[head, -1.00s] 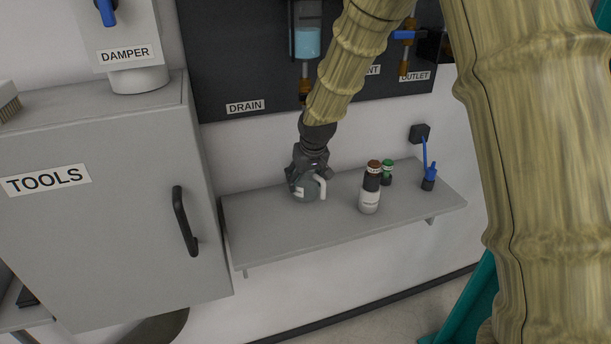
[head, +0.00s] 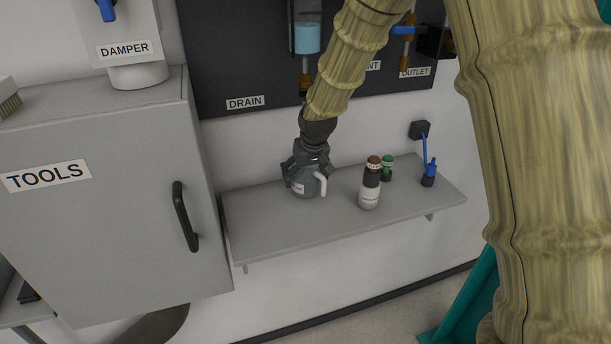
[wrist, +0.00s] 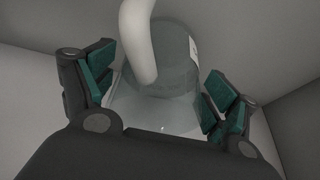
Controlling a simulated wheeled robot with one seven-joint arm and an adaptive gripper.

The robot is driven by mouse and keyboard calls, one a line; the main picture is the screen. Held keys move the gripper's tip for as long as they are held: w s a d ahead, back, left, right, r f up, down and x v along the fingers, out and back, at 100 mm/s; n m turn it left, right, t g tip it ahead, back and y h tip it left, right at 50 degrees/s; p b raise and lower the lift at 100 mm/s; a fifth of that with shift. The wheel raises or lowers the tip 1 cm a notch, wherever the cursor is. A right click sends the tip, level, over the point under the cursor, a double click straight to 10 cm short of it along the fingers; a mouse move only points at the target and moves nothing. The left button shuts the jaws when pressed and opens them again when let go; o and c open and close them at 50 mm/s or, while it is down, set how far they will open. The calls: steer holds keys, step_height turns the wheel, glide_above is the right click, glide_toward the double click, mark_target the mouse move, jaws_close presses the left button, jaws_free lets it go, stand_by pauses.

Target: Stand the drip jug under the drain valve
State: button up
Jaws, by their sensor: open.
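The drip jug (head: 308,187), a small glass vessel with a white handle, stands upright on the grey wall shelf. My gripper (head: 305,178) is over it from above, with its fingers around the upper part. In the wrist view the jug (wrist: 172,70) lies between the spread finger pads of my gripper (wrist: 160,95), with gaps visible on the sides; its white handle is nearest the camera. The drain valve (head: 304,84) is on the dark panel above, below a sight glass with blue liquid and over the DRAIN label; my arm partly hides it.
The shelf (head: 280,227) also holds a white-labelled bottle (head: 369,187), a green-capped bottle (head: 387,168) and a blue tool in a holder (head: 428,175) to the right. The TOOLS cabinet (head: 110,210) with its black handle (head: 186,217) stands close on the left.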

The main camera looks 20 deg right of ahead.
steer(key=b+v, duration=0.2)
steer(key=v, duration=0.9)
steer(key=shift+s+r, duration=0.2)
steer(key=shift+r, duration=0.15)
stand_by(0.3)
